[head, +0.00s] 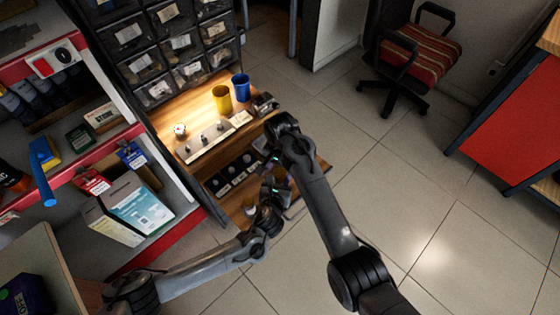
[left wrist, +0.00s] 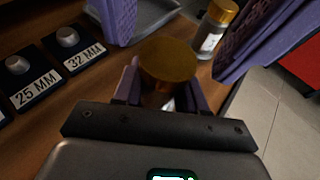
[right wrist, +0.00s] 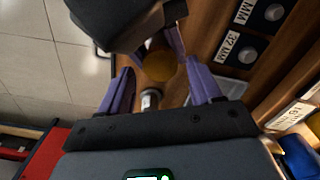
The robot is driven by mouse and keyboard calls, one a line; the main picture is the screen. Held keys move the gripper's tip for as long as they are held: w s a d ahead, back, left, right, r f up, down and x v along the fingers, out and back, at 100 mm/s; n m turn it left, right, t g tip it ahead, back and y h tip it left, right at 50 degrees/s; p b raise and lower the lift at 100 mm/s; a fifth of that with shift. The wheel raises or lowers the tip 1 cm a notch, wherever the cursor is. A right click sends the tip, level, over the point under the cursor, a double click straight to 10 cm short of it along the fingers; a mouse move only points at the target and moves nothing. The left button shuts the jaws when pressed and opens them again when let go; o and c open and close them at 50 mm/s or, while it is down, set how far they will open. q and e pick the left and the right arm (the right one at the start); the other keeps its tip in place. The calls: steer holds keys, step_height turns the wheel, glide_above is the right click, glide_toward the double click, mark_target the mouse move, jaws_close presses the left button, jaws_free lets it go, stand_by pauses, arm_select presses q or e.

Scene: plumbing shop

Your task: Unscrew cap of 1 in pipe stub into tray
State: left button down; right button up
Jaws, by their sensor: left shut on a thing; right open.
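A round brass cap (left wrist: 168,62) is between the purple fingers of my left gripper (left wrist: 165,85), which is shut on it; silvery metal shows just below. In the right wrist view the cap (right wrist: 160,66) lies between the spread fingers of my right gripper (right wrist: 160,80), which is open, with gaps at both sides. A silvery stub end (right wrist: 150,99) shows below it there; I cannot tell whether they are joined. A second brass-topped metal piece (left wrist: 213,30) stands on the wood. A grey tray (left wrist: 150,18) lies behind, partly hidden by my right gripper's finger.
Posts labelled 25 MM (left wrist: 18,65) and 32 MM (left wrist: 68,36) stand at the left of the wooden shelf. A yellow cup (head: 222,99) and a blue cup (head: 240,87) stand on the upper shelf. Drawer bins (head: 165,45) rise behind.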

arm_select(q)
steer(key=shift+f, duration=0.15)
arm_select(e)
steer(key=shift+f, duration=0.75)
arm_select(q)
steer(key=shift+a, duration=0.1)
arm_select(e)
steer(key=c, duration=1)
steer(key=n, duration=0.4)
steer(key=shift+c, duration=0.2)
steer(key=n, duration=0.5)
steer(key=shift+n, duration=0.3)
steer(key=o, duration=1.2)
steer(key=shift+c, duration=0.2)
